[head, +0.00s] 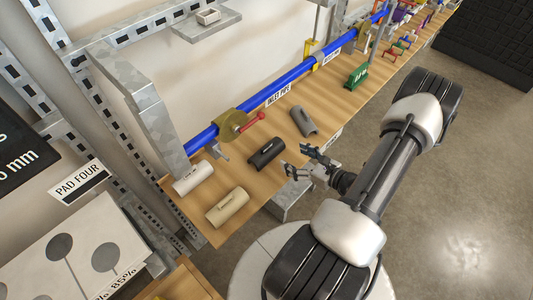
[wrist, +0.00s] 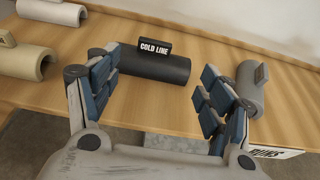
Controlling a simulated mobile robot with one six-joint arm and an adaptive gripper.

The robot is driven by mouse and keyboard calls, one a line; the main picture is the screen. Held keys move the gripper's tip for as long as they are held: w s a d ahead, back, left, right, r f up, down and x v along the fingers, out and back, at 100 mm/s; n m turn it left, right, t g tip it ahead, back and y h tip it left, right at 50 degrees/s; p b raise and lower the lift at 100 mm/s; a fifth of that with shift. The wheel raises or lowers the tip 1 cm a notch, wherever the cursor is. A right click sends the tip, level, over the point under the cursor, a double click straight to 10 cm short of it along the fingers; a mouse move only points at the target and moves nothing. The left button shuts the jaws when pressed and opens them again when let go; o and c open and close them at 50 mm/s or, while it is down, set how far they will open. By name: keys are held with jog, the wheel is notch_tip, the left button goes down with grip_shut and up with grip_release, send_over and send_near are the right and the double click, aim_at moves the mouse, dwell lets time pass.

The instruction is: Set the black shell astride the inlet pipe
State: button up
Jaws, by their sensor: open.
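The black shell (head: 266,151) lies on the wooden shelf, a half-round piece with a raised tab on top. In the wrist view the black shell (wrist: 150,66) lies ahead, between and beyond the open fingers, and its tab reads "COLD LINE". My gripper (head: 308,163) is open and empty at the shelf's front edge, apart from the shell; it also shows in the wrist view (wrist: 160,95). The blue inlet pipe (head: 290,76) runs along the back of the shelf, labelled "INLET PIPE". No shell sits on its visible length.
A grey shell (head: 303,121) lies right of the black one; a white shell (head: 193,178) and a beige shell (head: 227,207) lie left. A brass valve (head: 231,124) with a red handle sits on the pipe. A metal post (head: 150,105) rises at the left.

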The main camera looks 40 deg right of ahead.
jog(key=b, duration=0.1)
send_near(268, 146)
jog(key=x, duration=0.3)
jog(key=shift+w+d, duration=0.1)
jog(key=shift+d, duration=0.2)
jog(key=x, duration=0.1)
jog(key=b+x, duration=0.1)
jog(key=x, duration=0.1)
jog(key=b+x, duration=0.1)
jog(key=shift+w+a+f, duration=0.1)
jog(key=shift+w+a, duration=0.1)
jog(key=shift+a, duration=0.2)
jog(key=shift+w, duration=0.35)
jog(key=shift+c, duration=0.5)
jog(key=c, duration=1)
